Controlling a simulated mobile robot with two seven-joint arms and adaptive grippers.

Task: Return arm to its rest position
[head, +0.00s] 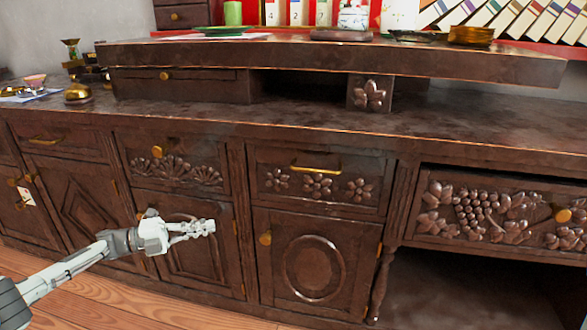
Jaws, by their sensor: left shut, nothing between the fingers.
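My left arm comes in from the lower left, low in front of the cabinet. Its gripper (207,228) points to the right, is shut and holds nothing. It shows in front of a carved lower door of the dark wooden cabinet (430,140), below the cabinet's top. My right gripper is not in the picture. No teapot can be made out for certain; a small white painted pot-like piece (353,18) stands on the raised shelf at the top.
The raised shelf (300,58) also carries a green plate (224,31), a green cup (233,13), a brass bowl (471,35) and a row of slanted books (510,18). A brass bell-like piece (77,93) stands at the left. Wooden floor (120,302) is clear at lower left.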

